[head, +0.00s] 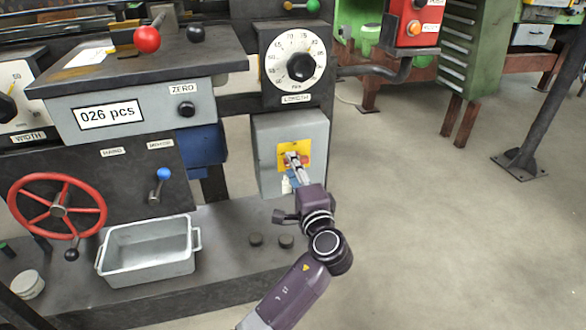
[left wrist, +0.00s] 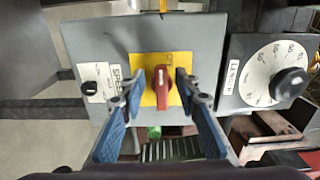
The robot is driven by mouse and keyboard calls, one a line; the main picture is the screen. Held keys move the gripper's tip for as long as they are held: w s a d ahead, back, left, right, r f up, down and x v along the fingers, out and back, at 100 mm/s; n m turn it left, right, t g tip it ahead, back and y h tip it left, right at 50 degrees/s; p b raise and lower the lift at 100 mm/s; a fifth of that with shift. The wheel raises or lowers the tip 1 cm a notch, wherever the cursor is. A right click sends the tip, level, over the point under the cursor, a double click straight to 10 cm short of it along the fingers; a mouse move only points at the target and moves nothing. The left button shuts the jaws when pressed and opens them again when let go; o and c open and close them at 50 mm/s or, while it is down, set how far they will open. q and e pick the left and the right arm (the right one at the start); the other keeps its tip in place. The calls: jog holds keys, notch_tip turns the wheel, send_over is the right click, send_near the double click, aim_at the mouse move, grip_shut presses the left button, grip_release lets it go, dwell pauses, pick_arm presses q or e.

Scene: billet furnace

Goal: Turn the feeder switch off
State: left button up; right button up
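The feeder switch is a red rotary knob (left wrist: 161,88) on a yellow plate (left wrist: 147,94), on the front of a grey box (left wrist: 110,45). In the left wrist view the knob's long side runs up and down the picture, with a pale mark near its upper end. My left gripper (left wrist: 160,93) is open, with one blue-padded finger on each side of the knob and a gap showing on both sides. In the head view the left gripper (head: 297,166) is at the yellow plate (head: 283,158) and mostly hides the knob. My right gripper is not in view.
A LENGTH dial (head: 300,67) sits just above the grey box. A grey tray (head: 150,265), a red handwheel (head: 57,211) and a blue-tipped lever (head: 162,175) are left. Open floor lies right.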

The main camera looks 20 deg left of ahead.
pick_arm(q)
jog(key=v, duration=1.2)
